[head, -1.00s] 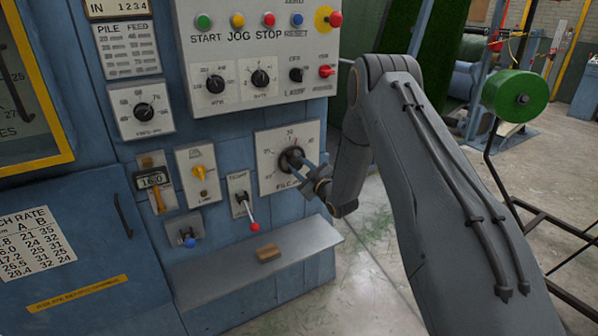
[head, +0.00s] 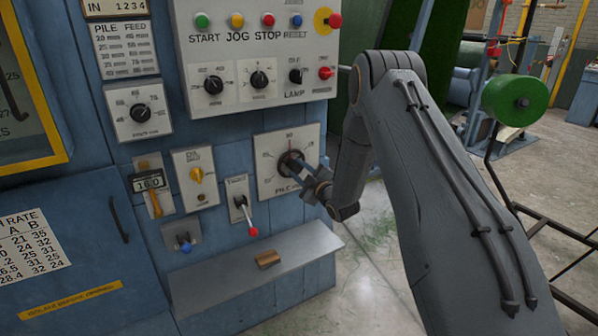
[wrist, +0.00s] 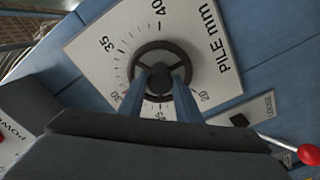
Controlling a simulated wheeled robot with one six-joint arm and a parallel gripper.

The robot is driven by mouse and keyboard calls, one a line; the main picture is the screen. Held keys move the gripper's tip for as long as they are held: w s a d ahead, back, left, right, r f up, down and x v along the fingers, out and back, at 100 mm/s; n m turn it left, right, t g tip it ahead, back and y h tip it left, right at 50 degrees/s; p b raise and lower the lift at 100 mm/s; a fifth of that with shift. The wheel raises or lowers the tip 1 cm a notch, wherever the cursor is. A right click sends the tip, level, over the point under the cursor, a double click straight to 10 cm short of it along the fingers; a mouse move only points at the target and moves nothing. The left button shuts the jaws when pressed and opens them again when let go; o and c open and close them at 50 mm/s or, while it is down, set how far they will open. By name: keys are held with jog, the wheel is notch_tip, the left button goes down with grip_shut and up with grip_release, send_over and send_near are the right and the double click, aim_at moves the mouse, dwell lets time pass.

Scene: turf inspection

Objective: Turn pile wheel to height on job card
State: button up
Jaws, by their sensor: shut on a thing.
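The pile wheel (head: 287,160) is a dark round handwheel on a white dial plate (head: 265,180) on the blue machine panel. In the wrist view, the wheel (wrist: 160,45) shows its ring and hub, with scale numbers from 20 to 40 and "PILE mm" around it. My gripper (head: 303,170) reaches it from the right. In the wrist view my gripper (wrist: 160,77) has its two blue fingers at the wheel's hub, shut on it. The fingers and palm hide the wheel's lower part. I cannot read its setting. I cannot identify the job card.
A red-knobbed lever (head: 246,215) marked "TIGHT" stands left of the dial. Below is a grey shelf (head: 215,285) with a small brown block (head: 268,259). A readout (head: 150,182) shows about 16.0. The button panel (head: 220,60) is above. A pile-feed table (head: 125,48) is upper left.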

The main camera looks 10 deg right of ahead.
jog(key=o, duration=1.1)
jog(key=shift+b+v, duration=0.8)
jog(key=shift+v, duration=3.15)
jog(key=shift+r, duration=0.1)
jog(key=s+a+m+g+h, duration=0.1)
jog(key=s+m+g, duration=0.3)
jog(key=s, duration=0.9)
jog(key=s+r+m+g+h, duration=0.1)
jog(key=s+m+g, duration=0.4)
jog(key=s, duration=0.9)
jog(key=s+a+r+m+g+h, duration=0.1)
jog(key=s+m+g+h, duration=0.2)
jog(key=s+g, duration=0.4)
jog(key=shift+s+a+m+g+h, duration=0.2)
jog(key=shift+s+m, duration=0.25)
jog(key=shift+s, duration=1.35)
jog(key=shift+s+a+m+g+h, duration=0.15)
jog(key=shift+s+m, duration=0.3)
jog(key=shift+s, duration=1.35)
